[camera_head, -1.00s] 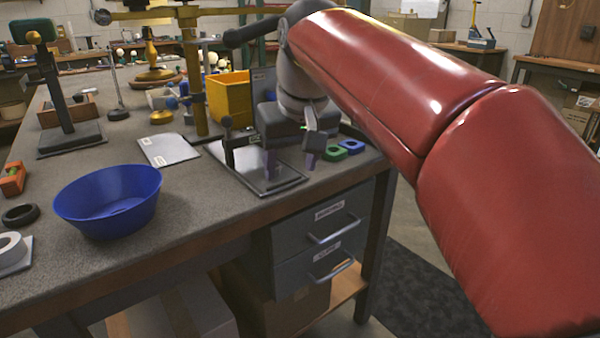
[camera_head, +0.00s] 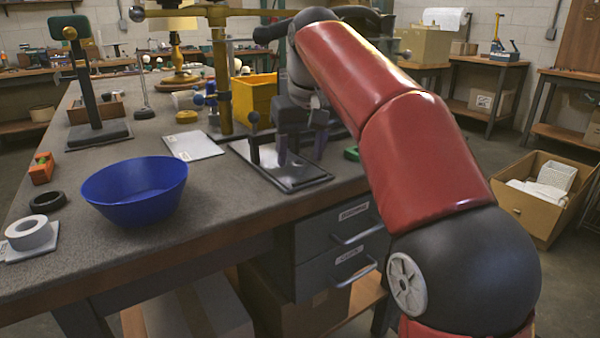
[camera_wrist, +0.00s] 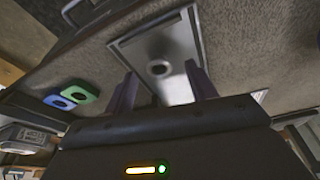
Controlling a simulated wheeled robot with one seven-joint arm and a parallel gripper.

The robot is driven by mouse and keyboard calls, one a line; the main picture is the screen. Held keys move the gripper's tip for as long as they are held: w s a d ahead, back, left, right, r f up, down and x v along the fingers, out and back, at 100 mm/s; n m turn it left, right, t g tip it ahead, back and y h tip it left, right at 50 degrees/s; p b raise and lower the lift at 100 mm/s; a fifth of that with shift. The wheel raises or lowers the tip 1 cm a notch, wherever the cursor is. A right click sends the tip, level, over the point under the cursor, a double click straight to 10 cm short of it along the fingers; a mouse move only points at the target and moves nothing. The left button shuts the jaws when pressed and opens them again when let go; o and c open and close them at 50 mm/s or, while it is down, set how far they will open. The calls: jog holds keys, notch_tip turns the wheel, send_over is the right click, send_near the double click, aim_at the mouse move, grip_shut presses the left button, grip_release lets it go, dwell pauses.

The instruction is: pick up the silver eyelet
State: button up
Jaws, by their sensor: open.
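A small round grey ring-like thing with a light centre (camera_wrist: 159,68) shows over the metal tray (camera_wrist: 186,37) in the wrist view; it looks like the silver eyelet, but I cannot be sure. In the head view I cannot make out the eyelet. The same tray (camera_head: 300,183) lies at the bench's front edge. My gripper (camera_head: 301,152) points down over the tray, open, with its two purple fingers apart. In the wrist view the ring shows between the fingertips of my gripper (camera_wrist: 161,74); the height gap is unclear.
A dark post with a ball top (camera_head: 253,138) stands at the tray's left. A yellow bin (camera_head: 252,97) is behind, a blue bowl (camera_head: 135,192) to the left. Blue (camera_wrist: 60,102) and green (camera_wrist: 80,92) pieces lie beside the tray. A white plate (camera_head: 193,146) lies left of it.

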jog(key=shift+x, duration=0.75)
jog(key=shift+c, duration=0.5)
jog(key=c, duration=1)
jog(key=shift+o, duration=0.2)
